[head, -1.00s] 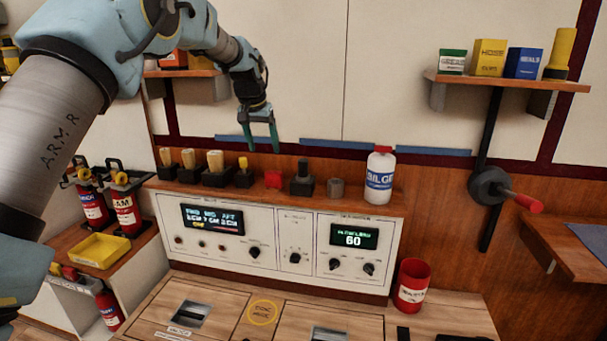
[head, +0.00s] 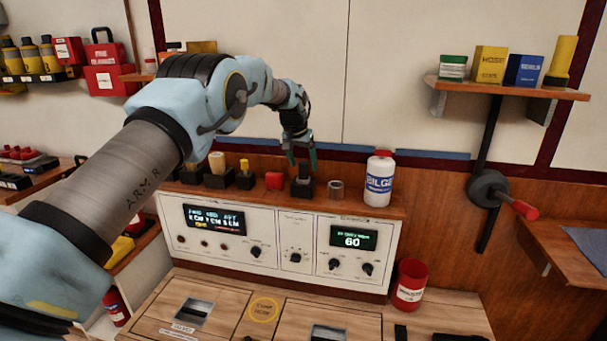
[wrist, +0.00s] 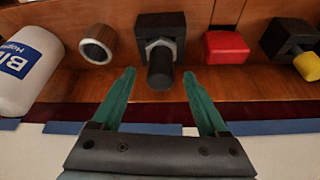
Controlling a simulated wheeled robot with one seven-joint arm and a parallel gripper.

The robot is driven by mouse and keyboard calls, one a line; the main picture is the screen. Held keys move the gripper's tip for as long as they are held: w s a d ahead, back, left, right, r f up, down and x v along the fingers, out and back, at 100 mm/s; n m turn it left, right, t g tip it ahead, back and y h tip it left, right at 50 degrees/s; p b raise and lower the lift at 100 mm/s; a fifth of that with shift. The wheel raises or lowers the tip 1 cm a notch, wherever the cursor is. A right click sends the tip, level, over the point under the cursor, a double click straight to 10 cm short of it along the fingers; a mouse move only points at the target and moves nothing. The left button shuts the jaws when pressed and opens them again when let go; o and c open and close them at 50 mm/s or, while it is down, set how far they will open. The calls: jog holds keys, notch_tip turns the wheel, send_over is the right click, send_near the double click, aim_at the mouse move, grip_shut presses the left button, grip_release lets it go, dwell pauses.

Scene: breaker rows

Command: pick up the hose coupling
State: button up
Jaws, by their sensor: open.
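What looks like the hose coupling is a black round stem with a grey hex collar (wrist: 161,67), standing in a square black block (wrist: 160,28) on the ledge. In the head view the stem (head: 304,173) is partly behind my fingers. My gripper (head: 302,160) is open and empty, just above the ledge. In the wrist view its green fingers (wrist: 158,76) point toward the block, one to each side of the stem's end. I cannot tell whether either finger touches it.
A hollow grey metal ring (head: 336,189) and a white bottle (head: 379,178) stand to the right on the ledge (head: 355,206). A red block (head: 274,180) and a yellow-topped piece in a black holder (head: 244,176) stand to the left. The control panel (head: 285,242) is below.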

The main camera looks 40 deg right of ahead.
jog(key=shift+x, duration=1.1)
jog(key=shift+c, duration=0.4)
grip_shut()
